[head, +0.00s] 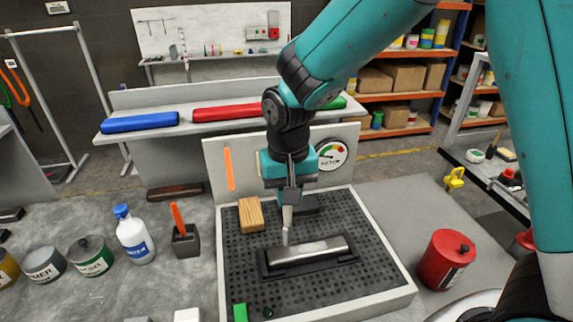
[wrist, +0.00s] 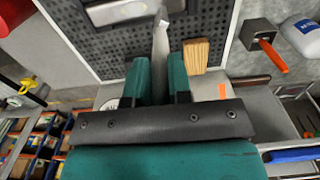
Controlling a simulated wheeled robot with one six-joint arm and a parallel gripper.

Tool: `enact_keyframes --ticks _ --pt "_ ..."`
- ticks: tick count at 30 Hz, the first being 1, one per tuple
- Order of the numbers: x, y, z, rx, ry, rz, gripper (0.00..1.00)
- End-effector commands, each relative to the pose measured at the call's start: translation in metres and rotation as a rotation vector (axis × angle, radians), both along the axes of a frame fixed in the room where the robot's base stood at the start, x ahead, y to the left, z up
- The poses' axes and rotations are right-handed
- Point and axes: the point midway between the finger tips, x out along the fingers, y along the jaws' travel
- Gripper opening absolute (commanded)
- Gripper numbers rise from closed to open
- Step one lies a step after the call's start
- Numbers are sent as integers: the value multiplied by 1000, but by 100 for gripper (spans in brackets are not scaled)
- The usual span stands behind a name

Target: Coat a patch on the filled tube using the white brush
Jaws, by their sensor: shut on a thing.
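My gripper (head: 289,192) points down over the perforated booth floor and is shut on the white brush (head: 287,222). The brush is pale and slim, and its tip points down at the back left part of the tube. I cannot tell whether the tip touches. The filled tube (head: 308,250) is silver and lies lengthwise in a black cradle (head: 310,265). In the wrist view the brush (wrist: 161,42) sticks out between the green fingers (wrist: 160,78), and part of the tube (wrist: 118,11) shows at the top edge. The brush's upper end is hidden in the jaws.
A wooden block (head: 251,215) stands left of the gripper. A backboard with a dial gauge (head: 332,154) rises behind. A green block (head: 240,312) sits at the front left. A white bottle (head: 134,236) and several cans are left, a red can (head: 447,260) right.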

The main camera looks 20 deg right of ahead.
Motion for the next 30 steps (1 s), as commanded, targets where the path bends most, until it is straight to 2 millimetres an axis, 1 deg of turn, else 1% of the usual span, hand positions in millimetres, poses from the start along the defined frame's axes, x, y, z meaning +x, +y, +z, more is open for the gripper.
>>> enact_keyframes --ticks 1,13,17,30 --pt "0 0 9 0 -1 -1 0" --pt "1 -2 44 1 -2 -3 0" --pt "1 -2 47 1 -1 -3 0" --pt "0 -2 46 0 -1 -3 0"
